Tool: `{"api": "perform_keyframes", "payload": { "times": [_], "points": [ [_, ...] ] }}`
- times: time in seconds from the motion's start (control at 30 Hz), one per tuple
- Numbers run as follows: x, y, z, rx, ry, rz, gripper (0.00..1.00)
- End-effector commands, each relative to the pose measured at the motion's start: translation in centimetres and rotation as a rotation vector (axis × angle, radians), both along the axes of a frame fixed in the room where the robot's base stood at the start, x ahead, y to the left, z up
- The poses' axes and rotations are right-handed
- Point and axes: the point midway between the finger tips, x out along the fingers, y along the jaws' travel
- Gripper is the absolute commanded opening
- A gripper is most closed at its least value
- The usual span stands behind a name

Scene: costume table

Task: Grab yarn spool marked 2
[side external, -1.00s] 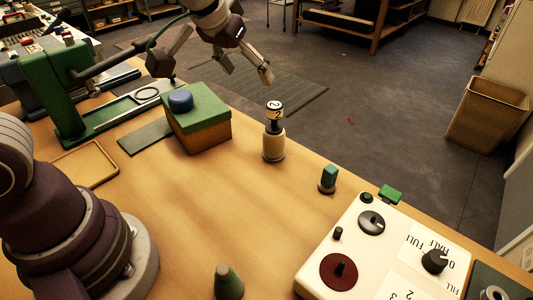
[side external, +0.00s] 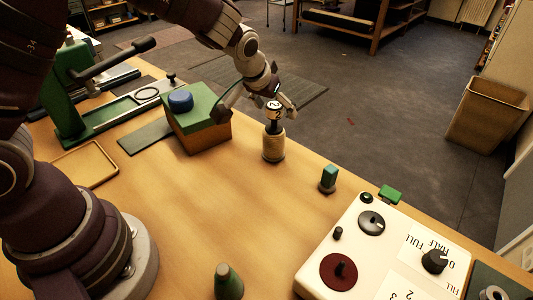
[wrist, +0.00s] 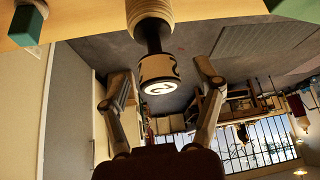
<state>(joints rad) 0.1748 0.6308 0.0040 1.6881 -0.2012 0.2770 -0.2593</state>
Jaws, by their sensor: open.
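The yarn spool marked 2 (side external: 273,147) stands upright near the table's far edge, with a pale wound body, a dark neck and a black-and-white numbered cap (side external: 273,107). In the wrist view the spool's cap (wrist: 158,72) shows between the two fingers, upside down. My gripper (side external: 262,104) is open, at the height of the cap. In the wrist view my gripper (wrist: 160,82) has its fingers spread on either side of the cap, with gaps on both sides. I cannot tell whether one finger touches it in the side view.
A box with a green lid (side external: 206,117) and a blue knob (side external: 180,101) stands left of the spool, close to my gripper. A small green-topped peg (side external: 328,178) stands to the right. A white control panel (side external: 320,262) lies at the front right. The middle of the table is clear.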

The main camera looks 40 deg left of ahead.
Motion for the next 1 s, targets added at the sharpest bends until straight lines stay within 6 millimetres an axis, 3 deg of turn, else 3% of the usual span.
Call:
{"api": "perform_keyframes", "payload": {
  "times": [0.07,0.5,0.8,1.0],
  "points": [
    [0.0,0.0,0.0,0.0,0.0,0.0,0.59],
    [0.0,0.0,0.0,0.0,0.0,0.0,0.02],
    [0.0,0.0,0.5,0.0,-0.002,0.0,0.0],
    [0.1,0.0,5.2,-0.001,-0.009,0.001,0.0]
  ]
}}
